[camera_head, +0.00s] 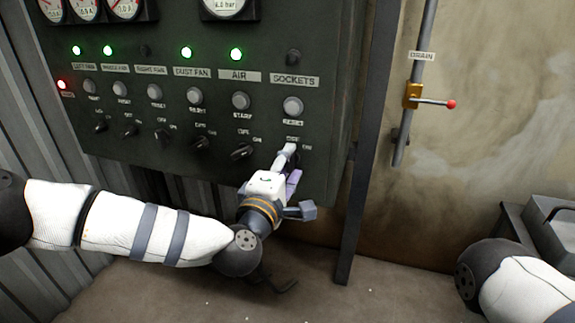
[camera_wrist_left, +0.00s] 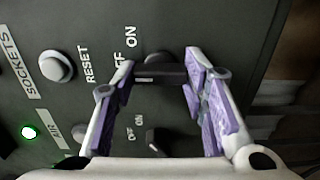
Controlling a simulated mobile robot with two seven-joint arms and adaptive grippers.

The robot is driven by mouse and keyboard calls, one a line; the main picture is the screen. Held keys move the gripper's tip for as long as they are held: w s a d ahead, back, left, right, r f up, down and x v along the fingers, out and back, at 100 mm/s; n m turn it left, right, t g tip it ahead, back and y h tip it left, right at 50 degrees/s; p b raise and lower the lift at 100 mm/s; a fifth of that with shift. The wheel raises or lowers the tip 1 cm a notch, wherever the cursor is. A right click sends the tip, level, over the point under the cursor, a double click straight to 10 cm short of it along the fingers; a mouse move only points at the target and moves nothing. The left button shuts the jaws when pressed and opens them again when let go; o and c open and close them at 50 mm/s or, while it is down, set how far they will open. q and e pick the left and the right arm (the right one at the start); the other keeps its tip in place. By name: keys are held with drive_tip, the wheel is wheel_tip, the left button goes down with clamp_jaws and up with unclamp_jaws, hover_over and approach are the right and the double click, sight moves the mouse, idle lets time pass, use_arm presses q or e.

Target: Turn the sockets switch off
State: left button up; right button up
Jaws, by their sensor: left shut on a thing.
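The sockets switch is a dark knob, seen in the left wrist view (camera_wrist_left: 160,73) below its RESET button. Its bar lies across that picture, with a pale mark toward the OFF side; a finger partly covers the OFF label. My left gripper (camera_head: 290,160) is at the knob, and its purple-padded fingers also show in the left wrist view (camera_wrist_left: 160,72), on either end of the knob. In the head view the gripper hides the knob. The sockets lamp (camera_head: 293,57) above is dark. My right gripper is out of view; only part of my right arm shows at lower right.
The dark panel has several other switches, including the air switch (camera_head: 242,151) left of my gripper. The air lamp (camera_head: 236,54) is green. A drain valve (camera_head: 412,96) with a red-tipped lever is on a pipe at right. A dark post (camera_head: 362,180) stands just right of the panel.

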use_arm(q)
drive_tip(key=o, duration=1.2)
drive_tip(key=shift+c, duration=0.2)
drive_tip(key=v, duration=1.2)
